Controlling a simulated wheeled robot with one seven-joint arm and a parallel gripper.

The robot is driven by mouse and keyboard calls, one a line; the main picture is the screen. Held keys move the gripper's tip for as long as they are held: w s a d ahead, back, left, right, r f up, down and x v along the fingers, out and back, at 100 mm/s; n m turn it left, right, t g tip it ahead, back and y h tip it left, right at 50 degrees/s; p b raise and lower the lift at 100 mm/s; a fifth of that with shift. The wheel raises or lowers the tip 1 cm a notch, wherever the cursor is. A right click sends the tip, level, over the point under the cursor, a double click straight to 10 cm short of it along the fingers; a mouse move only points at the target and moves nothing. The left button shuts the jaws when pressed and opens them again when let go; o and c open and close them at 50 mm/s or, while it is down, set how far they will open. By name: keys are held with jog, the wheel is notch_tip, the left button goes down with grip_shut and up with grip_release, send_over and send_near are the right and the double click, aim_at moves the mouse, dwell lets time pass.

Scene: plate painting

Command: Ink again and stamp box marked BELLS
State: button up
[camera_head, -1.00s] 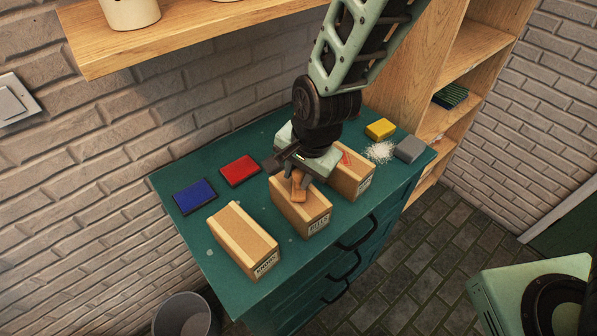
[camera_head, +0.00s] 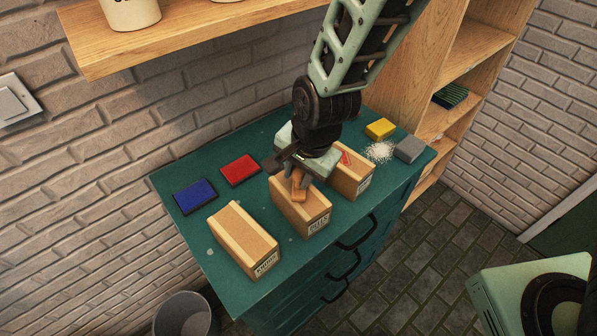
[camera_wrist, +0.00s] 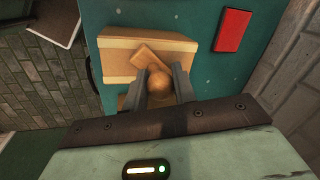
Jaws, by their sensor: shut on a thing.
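My gripper (camera_head: 299,180) is shut on a wooden stamp (camera_head: 299,193) over the middle cardboard box (camera_head: 287,204). The box's front label (camera_head: 319,227) is small and seems to read BELLS. In the wrist view, the fingers (camera_wrist: 160,88) hold the stamp's round knob (camera_wrist: 159,82). Its base (camera_wrist: 147,56) lies at an angle over the box top (camera_wrist: 116,61); whether it touches is unclear. The visible box top shows no red mark. A red ink pad (camera_head: 240,170) and a blue ink pad (camera_head: 194,196) lie at the left on the green cabinet top (camera_head: 256,281).
One box (camera_head: 243,241) stands to the left, with a plain top. Another (camera_head: 353,177) stands to the right with a red mark, partly behind my gripper. A yellow block (camera_head: 381,128), white grains (camera_head: 379,151) and a grey block (camera_head: 408,149) lie at the right. A shelf (camera_head: 180,30) overhangs the back.

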notch_tip(320, 180, up, 7)
jog(key=p, duration=0.6)
jog(key=shift+p, duration=0.4)
dwell(0.6)
